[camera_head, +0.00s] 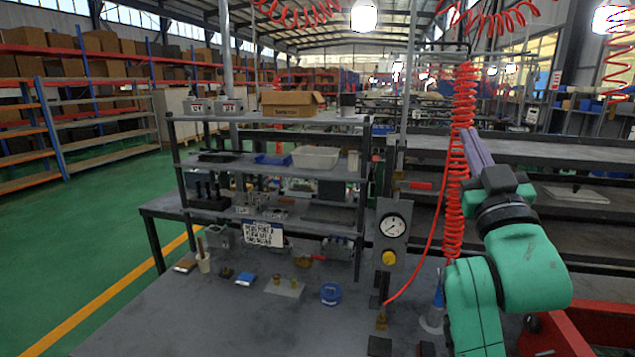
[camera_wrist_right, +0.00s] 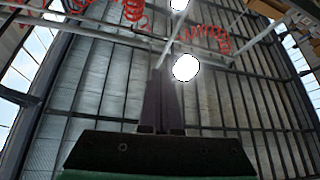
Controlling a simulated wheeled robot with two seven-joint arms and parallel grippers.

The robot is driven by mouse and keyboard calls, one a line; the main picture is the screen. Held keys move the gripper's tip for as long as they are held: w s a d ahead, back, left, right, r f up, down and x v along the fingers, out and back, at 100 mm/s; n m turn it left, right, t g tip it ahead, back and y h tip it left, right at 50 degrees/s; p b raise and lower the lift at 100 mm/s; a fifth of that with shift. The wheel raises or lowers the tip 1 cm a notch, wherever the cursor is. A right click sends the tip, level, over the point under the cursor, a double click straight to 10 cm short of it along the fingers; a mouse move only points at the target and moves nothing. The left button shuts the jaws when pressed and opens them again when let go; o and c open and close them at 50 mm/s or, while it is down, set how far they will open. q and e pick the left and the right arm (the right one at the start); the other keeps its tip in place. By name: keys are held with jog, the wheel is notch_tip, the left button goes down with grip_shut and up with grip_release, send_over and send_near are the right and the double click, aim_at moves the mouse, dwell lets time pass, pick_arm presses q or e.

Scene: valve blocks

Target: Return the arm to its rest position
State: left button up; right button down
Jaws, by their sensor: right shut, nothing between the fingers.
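My right arm (camera_head: 522,262), green with black joints, rises from the lower right in the head view. My right gripper (camera_head: 469,134) is raised above the bench and points up. Its long purple-grey fingers are shut together and empty. In the wrist view the fingers (camera_wrist_right: 161,78) touch each other against the ceiling, with nothing between them. My left gripper is out of view.
A red coiled hose (camera_head: 463,110) hangs close to the right gripper's left side. The workbench (camera_head: 180,318) holds a blue round part (camera_head: 330,293), a small plate (camera_head: 285,290) and a gauge panel (camera_head: 391,232). A shelf rack (camera_head: 270,118) stands behind. A red bin (camera_head: 590,330) is lower right.

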jog(key=w+f+g, duration=0.3)
jog(key=w+f, duration=0.1)
jog(key=f, duration=0.5)
jog(key=s+f+g+y, duration=0.1)
jog(key=s+f+g, duration=0.25)
jog(key=f, duration=0.95)
jog(key=s+f+g, duration=0.2)
jog(key=f+g, duration=0.3)
jog(key=f, duration=0.8)
jog(key=s+a+f+g+y, duration=0.1)
jog(key=s+f+g, duration=0.8)
jog(key=s+f, duration=1.15)
jog(key=s+f+g+b, duration=0.3)
jog(key=f+b, duration=0.7)
jog(key=f, duration=2.3)
pick_arm(q)
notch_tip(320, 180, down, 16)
jog(key=b, duration=0.5)
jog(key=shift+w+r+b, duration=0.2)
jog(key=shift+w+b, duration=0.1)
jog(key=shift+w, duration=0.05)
pick_arm(e)
jog(key=s+d+f, duration=0.2)
jog(key=s+f, duration=1.3)
jog(key=f, duration=0.2)
jog(key=shift+s+d+f, duration=0.35)
jog(key=shift+d+f, duration=0.05)
